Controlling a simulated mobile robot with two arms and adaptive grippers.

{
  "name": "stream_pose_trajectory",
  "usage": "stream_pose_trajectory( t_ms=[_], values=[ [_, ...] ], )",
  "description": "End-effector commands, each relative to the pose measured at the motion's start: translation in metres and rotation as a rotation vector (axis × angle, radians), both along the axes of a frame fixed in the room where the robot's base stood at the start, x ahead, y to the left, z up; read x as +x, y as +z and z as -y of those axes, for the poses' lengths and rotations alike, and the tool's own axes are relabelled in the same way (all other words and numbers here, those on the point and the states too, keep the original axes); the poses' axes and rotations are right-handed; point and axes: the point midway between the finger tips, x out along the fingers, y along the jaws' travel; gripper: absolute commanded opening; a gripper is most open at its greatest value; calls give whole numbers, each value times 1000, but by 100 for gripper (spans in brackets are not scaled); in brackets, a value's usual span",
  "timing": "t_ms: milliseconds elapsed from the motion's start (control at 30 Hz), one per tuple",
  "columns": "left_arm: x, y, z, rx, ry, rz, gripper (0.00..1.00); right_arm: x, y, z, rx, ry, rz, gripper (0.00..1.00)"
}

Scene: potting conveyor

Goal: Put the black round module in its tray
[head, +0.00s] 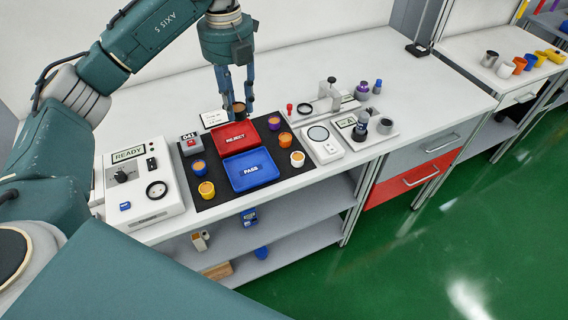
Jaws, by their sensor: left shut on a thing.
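My left gripper (238,98) comes down from above, at the back edge of the black mat. Its fingers are shut on the black round module (239,109), which has a brownish top and a dark body. I cannot tell whether it touches the mat or hangs just above it. The red REJECT tray (217,142) lies just in front of the module, and the blue PASS tray (232,186) lies in front of that. Both trays look empty. My right gripper is not in view.
Modules stand around the trays on the mat (222,203): purple (274,123), red (286,138), white (297,158), yellow (206,189) and an orange-topped one (197,168). A READY tester (140,185) stands left.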

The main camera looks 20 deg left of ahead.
Motion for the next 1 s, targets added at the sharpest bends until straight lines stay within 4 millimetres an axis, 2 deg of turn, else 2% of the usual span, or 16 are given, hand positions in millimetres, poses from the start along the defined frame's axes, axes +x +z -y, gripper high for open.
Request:
stream_pose_trajectory(
  t_ms=[167, 467, 600, 733, 1000],
  values=[
    [-1, -17, 0, -1, 22, -5, 4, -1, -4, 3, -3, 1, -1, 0],
    [-2, -93, 1, -4, 22, -8, 4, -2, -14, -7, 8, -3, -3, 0],
    [-3, -125, 0, -1, 23, -7, 4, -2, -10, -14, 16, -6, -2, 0],
    [-2, -147, -1, 0, 23, -5, 4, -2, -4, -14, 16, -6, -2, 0],
    [-3, -175, -1, 0, 23, -5, 4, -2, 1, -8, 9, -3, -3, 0]
  ],
)
